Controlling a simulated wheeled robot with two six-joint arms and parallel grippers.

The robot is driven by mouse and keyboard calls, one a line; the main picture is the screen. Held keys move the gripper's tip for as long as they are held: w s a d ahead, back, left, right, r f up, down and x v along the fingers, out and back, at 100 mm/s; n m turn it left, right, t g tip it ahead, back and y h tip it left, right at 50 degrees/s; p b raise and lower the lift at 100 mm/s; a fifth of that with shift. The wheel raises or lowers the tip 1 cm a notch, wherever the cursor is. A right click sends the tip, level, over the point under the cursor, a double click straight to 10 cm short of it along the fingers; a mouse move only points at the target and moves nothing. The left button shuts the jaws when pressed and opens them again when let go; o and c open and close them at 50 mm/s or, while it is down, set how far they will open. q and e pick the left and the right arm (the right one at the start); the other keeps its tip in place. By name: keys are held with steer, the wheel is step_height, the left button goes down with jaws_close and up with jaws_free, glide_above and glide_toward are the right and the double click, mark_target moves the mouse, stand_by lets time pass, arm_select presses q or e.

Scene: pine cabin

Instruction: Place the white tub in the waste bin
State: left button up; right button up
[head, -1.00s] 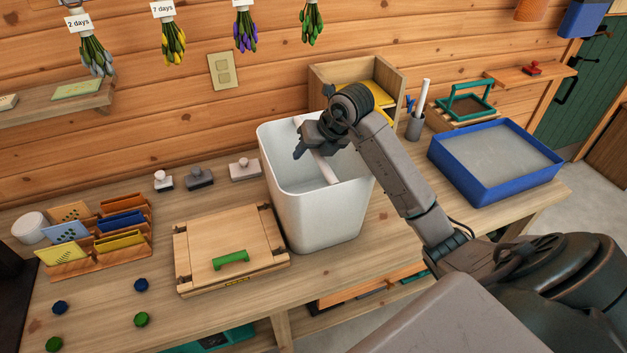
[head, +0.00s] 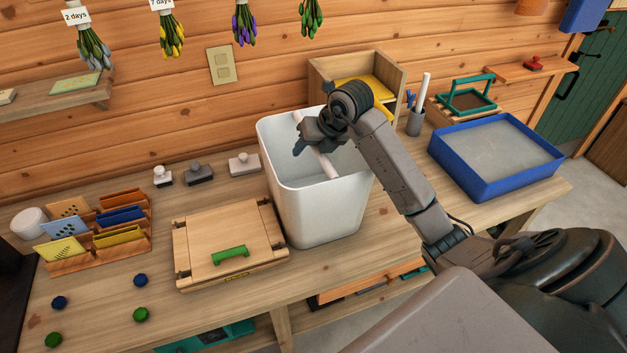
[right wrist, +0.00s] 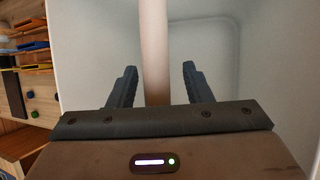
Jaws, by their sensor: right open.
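A large white open-topped tub (head: 318,213) stands upright on the workbench, with a pale bar (head: 325,167) across its mouth. My right gripper (head: 299,149) is over the mouth, pointing down, at the bar. In the right wrist view, my right gripper (right wrist: 158,85) is open, with one finger on each side of the bar (right wrist: 154,50) and a gap to both. The tub's pale inside (right wrist: 210,60) shows behind the fingers. No separate waste bin can be made out. My left gripper is out of view.
A wooden press board (head: 230,240) lies left of the tub, near a card rack (head: 100,235) and a small white round container (head: 28,222). Stamps (head: 199,174) stand behind. A wooden box (head: 392,72), pen cup (head: 415,122) and blue tray (head: 480,190) are to the right.

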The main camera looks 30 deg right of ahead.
jaws_close()
